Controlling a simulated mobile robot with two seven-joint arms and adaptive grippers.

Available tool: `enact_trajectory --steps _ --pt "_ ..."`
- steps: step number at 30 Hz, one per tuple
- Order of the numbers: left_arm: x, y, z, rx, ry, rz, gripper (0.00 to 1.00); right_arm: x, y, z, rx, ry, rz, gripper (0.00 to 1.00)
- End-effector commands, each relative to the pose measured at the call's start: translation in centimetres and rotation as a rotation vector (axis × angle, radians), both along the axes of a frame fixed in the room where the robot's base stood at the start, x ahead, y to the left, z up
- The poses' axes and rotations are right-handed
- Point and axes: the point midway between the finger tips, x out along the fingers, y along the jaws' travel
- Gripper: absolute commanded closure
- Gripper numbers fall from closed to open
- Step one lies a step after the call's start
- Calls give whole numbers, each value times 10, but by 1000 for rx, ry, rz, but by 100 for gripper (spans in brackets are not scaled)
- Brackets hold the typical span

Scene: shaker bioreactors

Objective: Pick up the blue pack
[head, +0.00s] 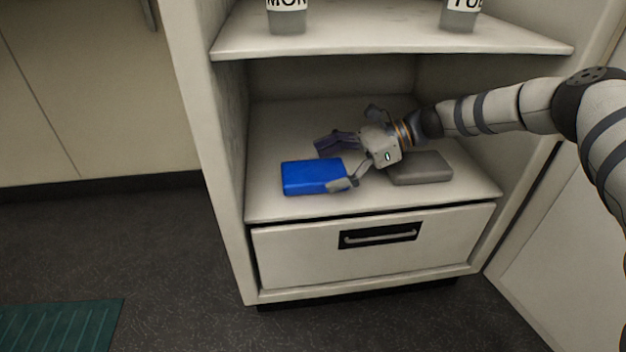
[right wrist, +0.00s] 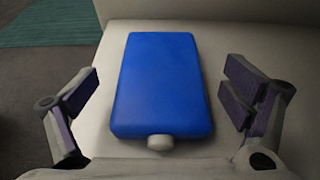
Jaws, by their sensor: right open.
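The blue pack (head: 305,177) lies flat on the lower shelf of the cabinet, near the left front. In the right wrist view the blue pack (right wrist: 162,85) lies lengthwise between the fingers, with its pale cap (right wrist: 160,142) toward the gripper. My right gripper (head: 338,163) is open, at the right end of the pack, with one finger on the front side and one on the back side. In the right wrist view both fingers of the right gripper (right wrist: 160,107) stand apart from the pack, with a gap on each side. My left gripper is not in view.
The upper shelf (head: 390,38) with two labelled containers (head: 287,16) (head: 461,15) hangs above. A drawer (head: 375,250) is below. The cabinet's left wall (head: 232,130) stands close to the blue pack.

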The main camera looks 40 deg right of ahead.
Motion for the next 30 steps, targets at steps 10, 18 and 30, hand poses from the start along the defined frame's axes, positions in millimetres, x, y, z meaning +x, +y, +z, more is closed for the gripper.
enact_trajectory --steps 10,18,30 --pt "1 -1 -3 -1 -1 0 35 7 11 -6 -1 0 -1 10" --pt "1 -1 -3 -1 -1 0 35 7 11 -6 -1 0 -1 67" --pt "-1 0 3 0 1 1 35 7 11 7 1 -2 -1 67"
